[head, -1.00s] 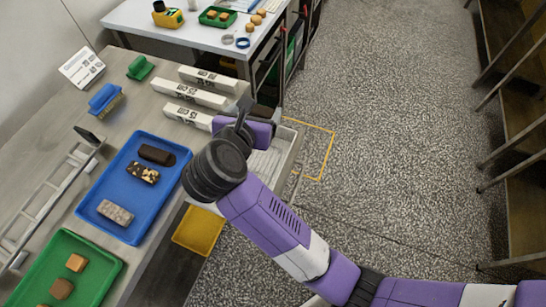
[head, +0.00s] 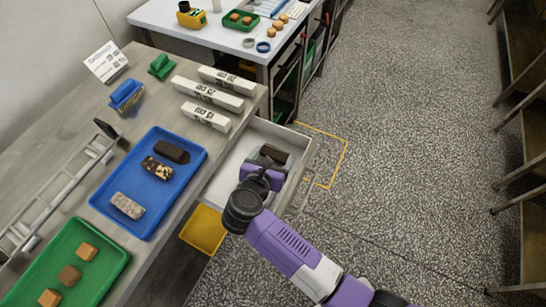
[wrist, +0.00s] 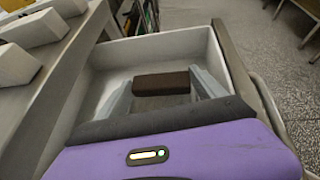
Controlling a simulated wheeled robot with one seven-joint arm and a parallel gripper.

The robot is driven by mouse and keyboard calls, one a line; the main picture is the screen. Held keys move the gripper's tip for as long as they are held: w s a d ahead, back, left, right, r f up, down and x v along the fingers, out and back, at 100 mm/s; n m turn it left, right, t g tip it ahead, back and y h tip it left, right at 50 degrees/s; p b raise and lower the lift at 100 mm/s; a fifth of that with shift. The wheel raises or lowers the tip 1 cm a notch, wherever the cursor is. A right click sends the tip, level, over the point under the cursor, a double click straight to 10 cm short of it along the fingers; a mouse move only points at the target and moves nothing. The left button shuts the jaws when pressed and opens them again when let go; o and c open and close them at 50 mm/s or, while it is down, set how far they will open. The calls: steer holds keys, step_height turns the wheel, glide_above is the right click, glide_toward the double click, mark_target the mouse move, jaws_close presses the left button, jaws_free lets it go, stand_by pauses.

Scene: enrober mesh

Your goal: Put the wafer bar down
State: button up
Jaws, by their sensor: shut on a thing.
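The wafer bar (head: 273,154), a dark brown block, is between the fingers of my gripper (head: 270,161). In the wrist view the bar (wrist: 161,84) lies crosswise between the two grey fingers, and my gripper (wrist: 163,92) is shut on it. The bar and fingers are inside the outline of an open white drawer (head: 283,131) under the counter's right edge. The drawer's far wall (wrist: 160,48) shows beyond the bar in the wrist view. I cannot tell whether the bar touches the drawer floor. The near part of the drawer is hidden by my gripper.
A blue tray (head: 186,190) with several bars and a green tray (head: 112,268) with brown pieces lie on the counter. White printed boxes (head: 212,94) line the counter edge beside the drawer. A yellow bin (head: 204,230) stands below. Floor to the right is clear.

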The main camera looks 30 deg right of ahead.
steer(key=shift+f, duration=0.55)
steer(key=shift+f, duration=0.2)
steer(key=o, duration=0.7)
steer(key=shift+r, duration=0.2)
steer(key=shift+s+a+r, duration=0.1)
steer(key=shift+s+a, duration=0.05)
steer(key=shift+a, duration=0.05)
steer(key=b+v, duration=0.1)
steer(key=v, duration=1)
steer(key=shift+s+a+r, duration=0.1)
steer(key=shift+s+a, duration=0.05)
steer(key=shift+s, duration=0.05)
